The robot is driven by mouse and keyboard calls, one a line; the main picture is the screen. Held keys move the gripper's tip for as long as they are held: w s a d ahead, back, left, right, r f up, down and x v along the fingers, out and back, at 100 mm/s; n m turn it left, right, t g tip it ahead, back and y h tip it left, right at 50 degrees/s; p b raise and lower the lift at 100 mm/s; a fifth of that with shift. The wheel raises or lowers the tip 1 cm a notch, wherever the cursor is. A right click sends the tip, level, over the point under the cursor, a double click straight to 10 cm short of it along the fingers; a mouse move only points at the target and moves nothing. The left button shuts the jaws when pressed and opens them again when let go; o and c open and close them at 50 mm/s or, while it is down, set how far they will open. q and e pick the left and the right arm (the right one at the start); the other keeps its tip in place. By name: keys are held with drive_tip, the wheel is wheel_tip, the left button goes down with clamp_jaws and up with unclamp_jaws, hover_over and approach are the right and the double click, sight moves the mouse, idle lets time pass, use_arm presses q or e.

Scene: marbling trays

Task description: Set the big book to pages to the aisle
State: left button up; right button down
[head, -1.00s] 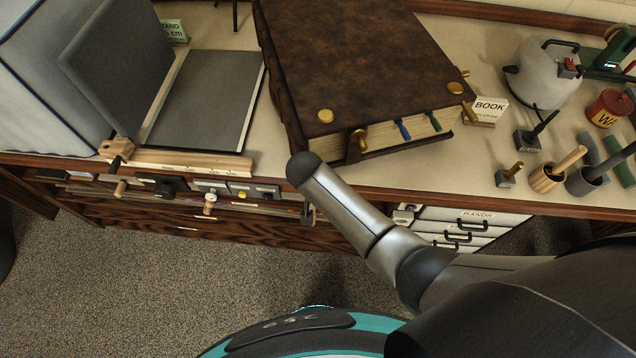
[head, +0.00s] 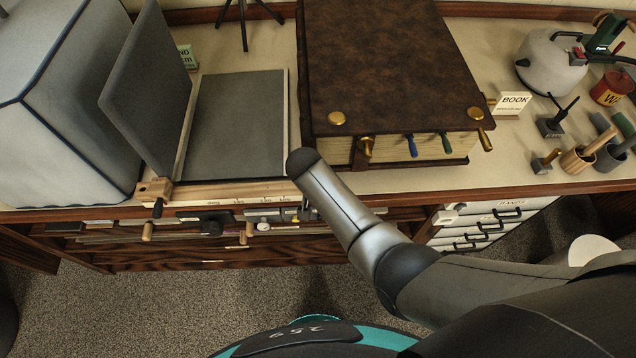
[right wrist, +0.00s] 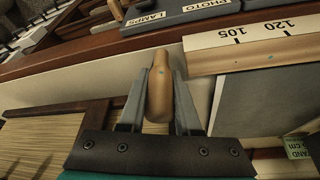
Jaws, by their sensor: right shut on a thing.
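The big book (head: 395,65) lies flat on the counter with its mottled brown cover up. Its cream page edges face the front edge, on my side, with brass clasps and blue and green tabs there. It lies about square with the counter. In the right wrist view its page edges (right wrist: 40,145) show at left. My right gripper (right wrist: 158,92) is shut on a tan wooden piece (right wrist: 158,85) with a rounded end, between the book and the grey board. In the head view my right arm hides these fingers. My left gripper is out of view.
A stand with a grey board (head: 235,125) and upright panel (head: 150,90) is left of the book. Right are a BOOK sign (head: 512,103), a kettle (head: 550,62), a red tin (head: 610,90) and wooden cups. Drawers (head: 480,230) lie below the counter.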

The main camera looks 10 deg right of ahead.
drive_tip(key=shift+w+a+r, duration=0.15)
drive_tip(key=shift+w+a, duration=0.05)
drive_tip(key=shift+w, duration=0.05)
drive_tip(key=shift+w, duration=0.1)
drive_tip(key=c, duration=0.7)
unclamp_jaws()
drive_tip(key=shift+o, duration=0.5)
drive_tip(key=shift+a, duration=0.15)
drive_tip(key=shift+s+f, duration=0.2)
drive_tip(key=shift+s, duration=0.05)
